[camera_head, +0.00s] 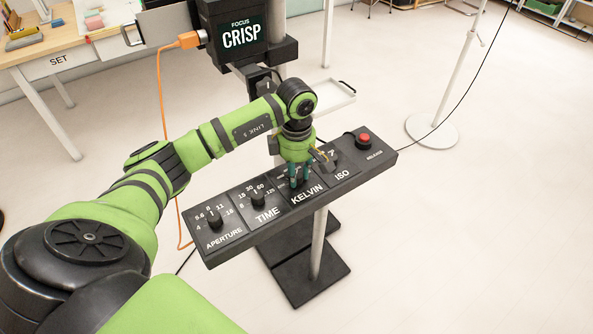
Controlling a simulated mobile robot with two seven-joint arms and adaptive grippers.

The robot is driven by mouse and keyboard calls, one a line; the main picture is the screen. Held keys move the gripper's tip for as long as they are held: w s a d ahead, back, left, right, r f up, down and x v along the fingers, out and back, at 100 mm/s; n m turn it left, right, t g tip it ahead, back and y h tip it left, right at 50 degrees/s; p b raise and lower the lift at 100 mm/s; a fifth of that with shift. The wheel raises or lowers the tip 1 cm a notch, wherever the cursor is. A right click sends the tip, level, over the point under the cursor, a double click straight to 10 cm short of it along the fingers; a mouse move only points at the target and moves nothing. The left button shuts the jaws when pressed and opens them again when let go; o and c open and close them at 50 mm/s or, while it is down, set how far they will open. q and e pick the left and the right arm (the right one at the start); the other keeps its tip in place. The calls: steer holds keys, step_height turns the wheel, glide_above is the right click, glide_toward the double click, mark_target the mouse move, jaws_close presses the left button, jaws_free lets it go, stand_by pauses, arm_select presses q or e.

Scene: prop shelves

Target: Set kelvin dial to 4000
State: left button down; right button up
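The KELVIN panel (306,196) is on the long black control box, between the TIME and ISO panels. My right gripper is not in view.
The APERTURE dial (214,219) and TIME dial (258,200) lie to the left. A camera marked CRISP (241,35) stands behind, with an orange cable (160,100).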

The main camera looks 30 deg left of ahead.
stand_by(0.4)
arm_select(q)
steer(key=n+b, duration=0.1)
steer(key=n, duration=0.2)
steer(key=shift+f+n, duration=0.1)
steer(key=shift+n, duration=0.3)
steer(key=n+b, duration=0.1)
steer(key=n, duration=0.2)
steer(key=shift+n, duration=0.3)
steer(key=n+b, duration=0.1)
steer(key=n, duration=0.3)
steer(key=shift+n, duration=2.1)
steer(key=c, duration=0.9)
jaws_free()
